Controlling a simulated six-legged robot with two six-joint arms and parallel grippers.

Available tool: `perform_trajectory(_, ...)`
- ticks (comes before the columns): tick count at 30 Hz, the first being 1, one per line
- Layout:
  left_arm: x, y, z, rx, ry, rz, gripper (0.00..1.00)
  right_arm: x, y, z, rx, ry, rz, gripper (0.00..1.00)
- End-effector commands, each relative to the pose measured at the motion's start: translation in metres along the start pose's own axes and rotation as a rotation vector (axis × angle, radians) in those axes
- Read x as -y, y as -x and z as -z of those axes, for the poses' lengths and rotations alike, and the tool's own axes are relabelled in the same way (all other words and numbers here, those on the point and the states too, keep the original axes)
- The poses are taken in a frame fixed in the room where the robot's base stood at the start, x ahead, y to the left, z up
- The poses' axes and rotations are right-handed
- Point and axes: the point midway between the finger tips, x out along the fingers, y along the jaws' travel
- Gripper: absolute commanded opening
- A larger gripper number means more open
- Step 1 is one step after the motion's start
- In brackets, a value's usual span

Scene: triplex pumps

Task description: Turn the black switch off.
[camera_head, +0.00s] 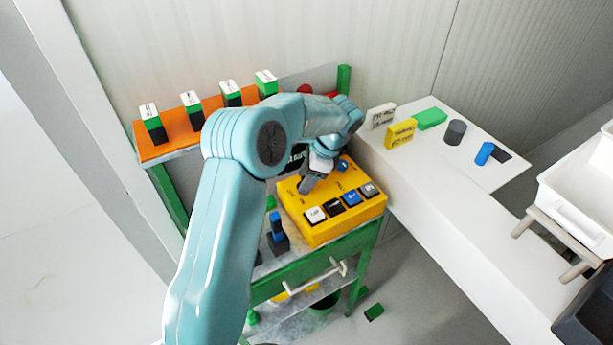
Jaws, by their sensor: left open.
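A yellow control box (318,232) sits on the green and grey cart. A row of small switches runs along its near side: a white one (315,215), the black switch (335,206), a blue one (352,198) and a grey one (369,189). My left gripper (308,186) is open, pointing down over the far left part of the box, behind the white and black switches. Whether its fingertips touch the box I cannot tell. My left arm hides part of the box's far side. My right gripper is not in view.
An orange shelf (165,148) with several green-and-black blocks stands behind my arm. A blue-and-black part (277,235) stands on the cart left of the box. A white table (440,220) at the right carries yellow, green, dark and blue pieces, and a white bin (580,190) is beyond it.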

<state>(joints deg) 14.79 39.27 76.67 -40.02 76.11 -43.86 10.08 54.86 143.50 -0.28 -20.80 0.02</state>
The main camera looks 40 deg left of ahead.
Motion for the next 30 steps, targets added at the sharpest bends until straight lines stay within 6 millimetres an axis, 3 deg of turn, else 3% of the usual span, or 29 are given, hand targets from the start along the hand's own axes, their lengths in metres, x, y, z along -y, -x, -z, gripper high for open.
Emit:
perform_trajectory(3,0.0004,0.0003,-0.0001,0.000,0.000,0.000,0.50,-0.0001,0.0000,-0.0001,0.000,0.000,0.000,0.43)
perform_trajectory(6,0.0005,0.0004,0.0001,0.000,0.000,0.000,0.17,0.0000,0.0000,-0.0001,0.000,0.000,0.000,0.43)
perform_trajectory(7,0.0002,0.0003,-0.0001,0.001,0.000,0.000,0.12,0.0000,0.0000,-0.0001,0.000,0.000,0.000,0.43)
perform_trajectory(20,-0.0013,-0.0006,0.0014,-0.001,-0.068,0.027,0.12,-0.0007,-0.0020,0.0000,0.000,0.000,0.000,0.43)
perform_trajectory(30,-0.0038,-0.0012,0.0020,-0.004,-0.318,0.129,0.12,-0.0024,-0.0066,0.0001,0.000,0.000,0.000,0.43)
